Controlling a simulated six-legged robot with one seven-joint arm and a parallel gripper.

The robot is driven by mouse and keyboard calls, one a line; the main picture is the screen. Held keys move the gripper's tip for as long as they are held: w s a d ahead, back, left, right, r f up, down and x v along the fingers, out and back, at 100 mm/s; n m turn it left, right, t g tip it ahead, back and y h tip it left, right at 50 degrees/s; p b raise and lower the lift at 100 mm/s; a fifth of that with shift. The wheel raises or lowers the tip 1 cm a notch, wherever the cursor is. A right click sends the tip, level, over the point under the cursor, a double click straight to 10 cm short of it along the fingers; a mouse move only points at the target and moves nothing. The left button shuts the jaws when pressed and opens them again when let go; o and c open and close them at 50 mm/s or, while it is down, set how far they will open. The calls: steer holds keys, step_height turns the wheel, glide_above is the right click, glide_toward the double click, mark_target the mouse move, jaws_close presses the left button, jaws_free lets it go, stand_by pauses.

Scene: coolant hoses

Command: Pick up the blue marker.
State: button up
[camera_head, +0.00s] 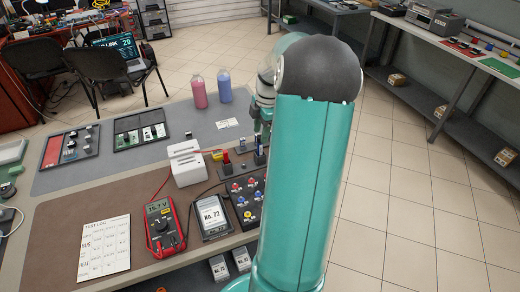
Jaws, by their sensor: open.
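A small blue upright item (259,156), which looks like the blue marker, stands at the right side of the bench in a dark holder, partly hidden by my arm. My gripper (260,138) is directly above it in the picture, pointing down, mostly hidden behind my teal arm link. It is open; whether its fingers are around the marker or just above it I cannot tell. A red upright item (226,158) stands in a dark base left of it.
A white box-shaped device (187,163), a red multimeter (163,227) and a black panel of coloured knobs (243,201) sit nearby. Pink (198,91) and blue (224,86) bottles stand at the back. A white sheet (103,246) lies front left.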

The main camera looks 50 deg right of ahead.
mark_target(260, 136)
steer(key=f, duration=0.5)
steer(key=shift+w+a, duration=0.2)
steer(key=shift+w, duration=0.1)
jaws_close()
steer(key=shift+r, duration=0.1)
step_height(260, 136, up, 10)
steer(key=shift+f, duration=0.15)
